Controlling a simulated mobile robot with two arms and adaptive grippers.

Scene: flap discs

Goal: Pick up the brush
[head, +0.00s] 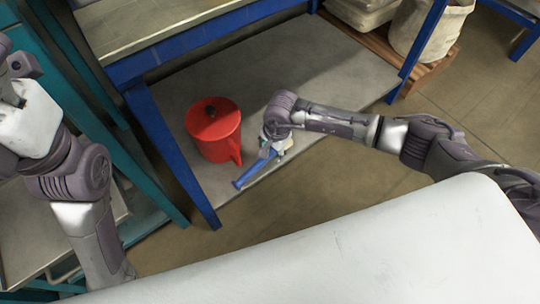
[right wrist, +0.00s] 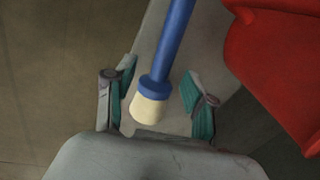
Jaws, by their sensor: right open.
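The brush has a blue handle (head: 252,173) and cream bristles. It lies on the grey lower shelf (head: 305,60) of the blue-framed table, close to the shelf's front edge. My right gripper (head: 277,147) is over its bristle end, which is partly hidden in the head view. In the right wrist view, the brush (right wrist: 168,50) reaches between the two open teal fingers of the right gripper (right wrist: 160,98). Its bristles sit between them with gaps on both sides. My left arm shows at the left, but its gripper fingers are not in view.
A red container (head: 214,130) with a dark knob stands on the shelf just left of the brush; it also shows in the right wrist view (right wrist: 285,60). A blue table leg (head: 172,150) is left of it. Pale sacks (head: 428,28) stand on a wooden pallet at the back right.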

